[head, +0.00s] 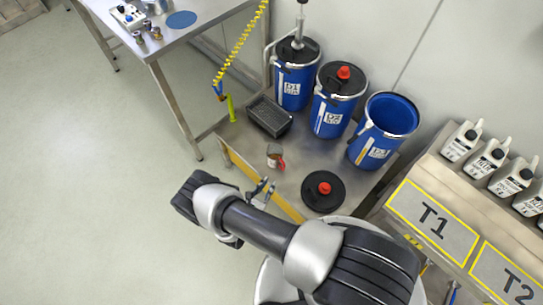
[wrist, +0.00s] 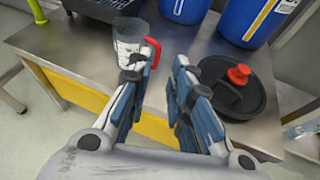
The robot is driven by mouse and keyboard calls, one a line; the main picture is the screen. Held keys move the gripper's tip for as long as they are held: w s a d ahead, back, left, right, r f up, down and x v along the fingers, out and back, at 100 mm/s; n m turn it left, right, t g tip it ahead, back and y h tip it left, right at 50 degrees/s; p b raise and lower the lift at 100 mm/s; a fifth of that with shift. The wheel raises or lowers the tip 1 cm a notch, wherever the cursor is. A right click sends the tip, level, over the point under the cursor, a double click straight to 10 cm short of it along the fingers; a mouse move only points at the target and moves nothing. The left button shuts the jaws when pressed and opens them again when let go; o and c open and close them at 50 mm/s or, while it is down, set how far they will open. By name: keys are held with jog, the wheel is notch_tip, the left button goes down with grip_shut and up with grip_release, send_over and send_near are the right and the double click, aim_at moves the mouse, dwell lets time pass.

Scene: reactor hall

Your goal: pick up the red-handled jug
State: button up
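The red-handled jug (head: 274,156) is a small clear cup with dark markings, standing upright on a steel platform (head: 240,148) near its front edge. In the wrist view the jug (wrist: 129,40) is at the upper middle, its red handle (wrist: 153,52) turned to the right. My gripper (wrist: 159,68) is open and empty, its blue-padded fingers apart. The left finger overlaps the lower part of the jug and handle in the picture; I cannot tell whether it touches. In the head view my gripper (head: 263,190) is just in front of the jug, over the platform's yellow edge.
A black lid with a red knob (wrist: 237,75) lies right of the gripper. Blue drums (head: 294,84) stand behind, one open (head: 392,113). A black crate (head: 269,117) and a green-tipped yellow coiled hose (head: 231,108) are behind left. White canisters (head: 462,140) stand at right.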

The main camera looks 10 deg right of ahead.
notch_tip(320, 180, down, 3)
jog(key=s+n+y, duration=0.1)
jog(key=s, duration=0.1)
jog(key=b, duration=0.4)
send_near(283, 169)
jog(key=w+d, duration=0.1)
jog(key=w+d+f, duration=0.1)
jog(key=w, duration=0.1)
jog(key=shift+d+n+t, duration=0.15)
jog(key=shift+n+t, duration=0.15)
jog(key=b+x, duration=0.1)
jog(key=x, duration=0.3)
jog(key=shift+d+f+b, duration=0.15)
jog(key=shift+f+b, duration=0.25)
jog(key=shift+f, duration=0.05)
jog(key=shift+w+d, duration=0.1)
jog(key=shift+w, duration=0.2)
grip_shut()
